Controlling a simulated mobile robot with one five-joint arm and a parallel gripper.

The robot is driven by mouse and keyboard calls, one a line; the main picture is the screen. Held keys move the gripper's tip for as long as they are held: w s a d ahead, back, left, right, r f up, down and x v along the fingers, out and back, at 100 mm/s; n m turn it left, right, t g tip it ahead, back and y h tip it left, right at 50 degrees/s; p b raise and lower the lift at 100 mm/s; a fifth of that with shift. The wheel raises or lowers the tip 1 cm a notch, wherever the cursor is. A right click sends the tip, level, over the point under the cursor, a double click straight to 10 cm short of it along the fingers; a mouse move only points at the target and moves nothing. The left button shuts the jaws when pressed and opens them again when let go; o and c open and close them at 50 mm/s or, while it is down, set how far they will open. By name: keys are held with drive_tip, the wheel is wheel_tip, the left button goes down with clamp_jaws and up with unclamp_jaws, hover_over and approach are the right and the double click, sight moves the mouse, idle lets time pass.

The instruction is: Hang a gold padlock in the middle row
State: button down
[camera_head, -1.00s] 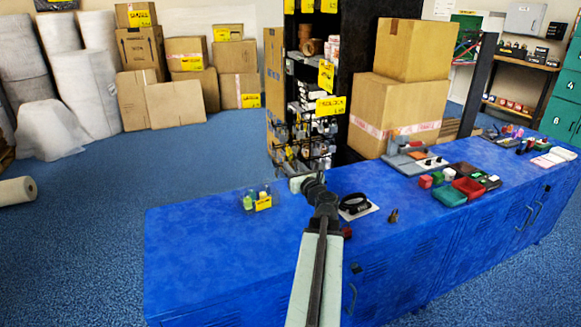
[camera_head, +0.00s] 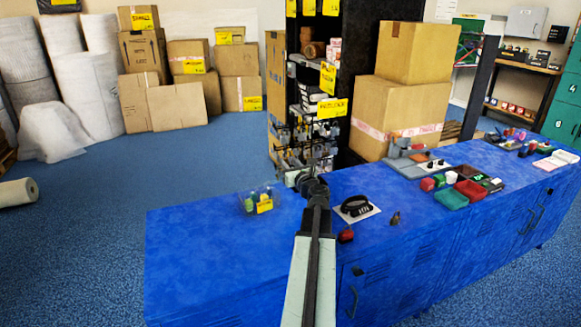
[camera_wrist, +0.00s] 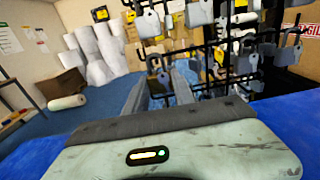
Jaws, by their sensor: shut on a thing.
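My gripper (camera_wrist: 162,88) is shut on a padlock (camera_wrist: 158,79), of which I make out an upright shackle and a small body between the fingers; its colour is hard to tell. In the head view my gripper (camera_head: 296,178) is small, at the front of the wire padlock rack (camera_head: 272,130). In the wrist view the rack's dark bars (camera_wrist: 209,45) stand just ahead and to the right. Several grey padlocks (camera_wrist: 148,25) hang there in rows. A few gold padlocks (camera_wrist: 220,55) show among them, partly hidden.
The blue bench (camera_head: 215,255) lies under my arm. A clear tray of small bottles (camera_head: 247,203) is left of the arm, a black coil on a white card (camera_head: 372,213) right of it. Large cartons (camera_head: 385,115) stand right of the rack. Open floor lies left.

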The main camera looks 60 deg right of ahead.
drive_tip(key=shift+x, duration=0.95)
drive_tip(key=shift+w+d+f+b, duration=0.35)
drive_tip(key=shift+w+f+b, duration=0.05)
drive_tip(key=shift+w, duration=0.05)
drive_tip(key=c, duration=1)
unclamp_jaws()
drive_tip(key=shift+o, duration=0.2)
drive_tip(key=shift+s, duration=0.1)
drive_tip(key=v, duration=0.8)
